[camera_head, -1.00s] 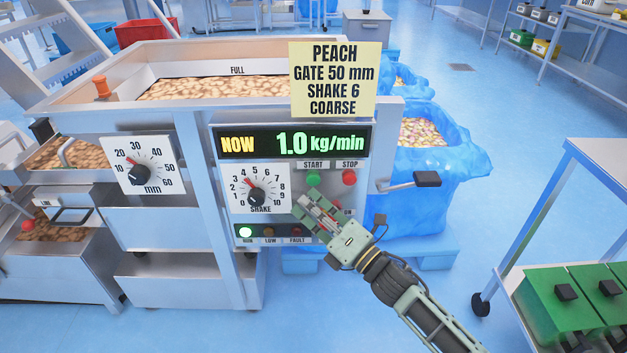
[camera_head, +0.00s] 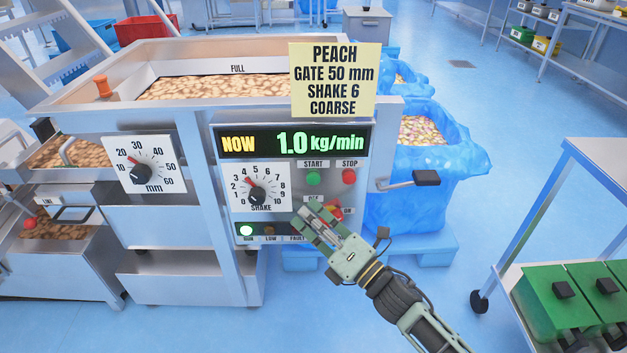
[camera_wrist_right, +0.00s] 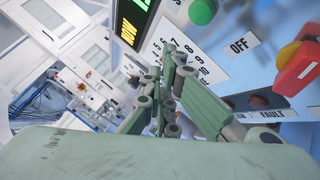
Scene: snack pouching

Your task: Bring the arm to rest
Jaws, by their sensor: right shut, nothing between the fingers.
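My right gripper (camera_head: 304,212) is shut and empty, in front of the lower right of the control panel in the head view. In the right wrist view its closed fingers (camera_wrist_right: 168,75) overlap the shake dial's scale. The shake dial (camera_head: 256,193) is left of the gripper, its pointer at the upper left near 4. The green START button (camera_head: 313,179) and red STOP button (camera_head: 349,177) are above it. A red switch (camera_head: 334,211) by the OFF and ON labels is partly hidden behind the gripper. My left gripper is not in view.
The display (camera_head: 293,142) reads 1.0 kg/min; the RUN lamp (camera_head: 246,231) glows. A yellow sign (camera_head: 335,80) stands above. A crank handle (camera_head: 426,178) juts out to the right, near a blue-lined bin (camera_head: 440,160). A cart with green boxes (camera_head: 560,305) stands right; floor between is open.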

